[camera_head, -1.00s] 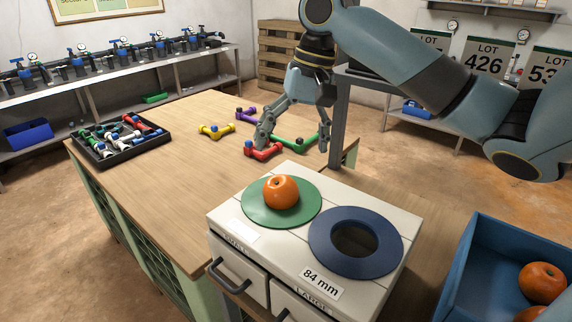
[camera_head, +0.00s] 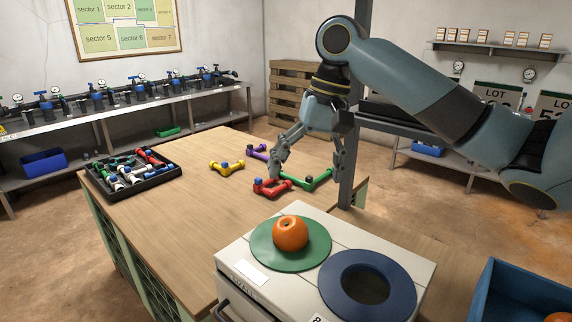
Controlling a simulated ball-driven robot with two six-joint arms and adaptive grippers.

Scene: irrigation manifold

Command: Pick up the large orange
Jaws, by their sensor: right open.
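The large orange (camera_head: 290,233) sits on the green round disc (camera_head: 262,256) on top of the white sizing box (camera_head: 238,251). My right gripper (camera_head: 306,178) is open and empty, pointing down over the far end of the wooden table, beyond the orange. Its fingers are near the red (camera_head: 270,188) and green (camera_head: 320,180) pipe fittings; I cannot tell whether they touch them. Another orange (camera_head: 557,317) shows partly at the lower right edge. My left gripper is not in view.
A blue ring with a hole (camera_head: 400,290) lies beside the green disc. A blue crate (camera_head: 520,285) stands at right. A black tray of fittings (camera_head: 104,188) and yellow (camera_head: 228,168) and purple (camera_head: 257,151) fittings lie on the table (camera_head: 180,215). A dark post (camera_head: 352,170) stands by my right gripper.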

